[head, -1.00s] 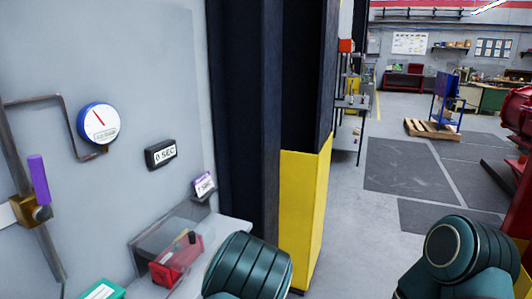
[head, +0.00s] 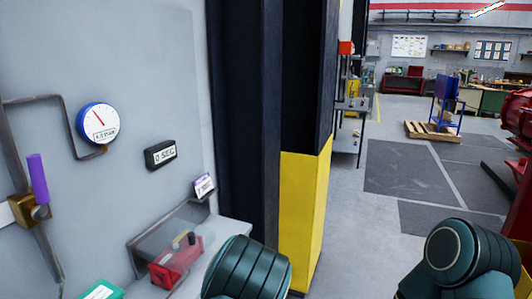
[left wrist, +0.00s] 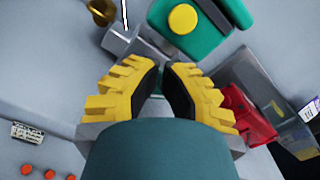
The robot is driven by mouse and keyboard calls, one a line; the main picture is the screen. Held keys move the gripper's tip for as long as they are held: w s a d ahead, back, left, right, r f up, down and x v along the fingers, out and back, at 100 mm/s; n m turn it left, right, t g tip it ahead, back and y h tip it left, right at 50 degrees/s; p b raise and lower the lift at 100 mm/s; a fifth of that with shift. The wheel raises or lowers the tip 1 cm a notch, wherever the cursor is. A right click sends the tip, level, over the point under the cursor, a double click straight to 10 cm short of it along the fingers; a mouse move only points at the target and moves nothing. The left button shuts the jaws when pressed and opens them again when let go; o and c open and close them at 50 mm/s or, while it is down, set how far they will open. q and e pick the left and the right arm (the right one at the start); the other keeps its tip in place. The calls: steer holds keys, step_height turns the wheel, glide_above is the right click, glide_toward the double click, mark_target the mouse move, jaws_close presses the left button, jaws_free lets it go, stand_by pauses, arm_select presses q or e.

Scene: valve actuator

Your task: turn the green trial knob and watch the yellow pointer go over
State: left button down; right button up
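A green housing (left wrist: 195,28) with a round yellow cap (left wrist: 182,19) on top is at the top of the left wrist view. A green part with a white label (head: 101,291) shows at the bottom left of the head view, mostly cut off. My left gripper (left wrist: 165,70) has its yellow fingers just below the housing, with a narrow gap between the dark pads. Something dark green shows in the gap; I cannot tell whether it is the trial knob or is held. I cannot make out a yellow pointer. My right gripper is out of view.
A round gauge (head: 97,122), a display reading 0 SEC (head: 161,154) and a purple lever (head: 38,178) are on the grey panel. A red box (head: 175,265) under a clear cover stands close to my left arm. A black-and-yellow column (head: 303,215) is to its right.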

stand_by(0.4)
arm_select(q)
steer(key=shift+s+a+f, duration=0.15)
steer(key=shift+s, duration=0.15)
steer(key=shift+s+a+f, duration=0.1)
steer(key=shift+s, duration=0.1)
steer(key=shift+s+a+f, duration=0.1)
steer(key=shift+s+f, duration=0.25)
stand_by(0.3)
steer(key=shift+s+r, duration=0.1)
steer(key=shift+r, duration=0.05)
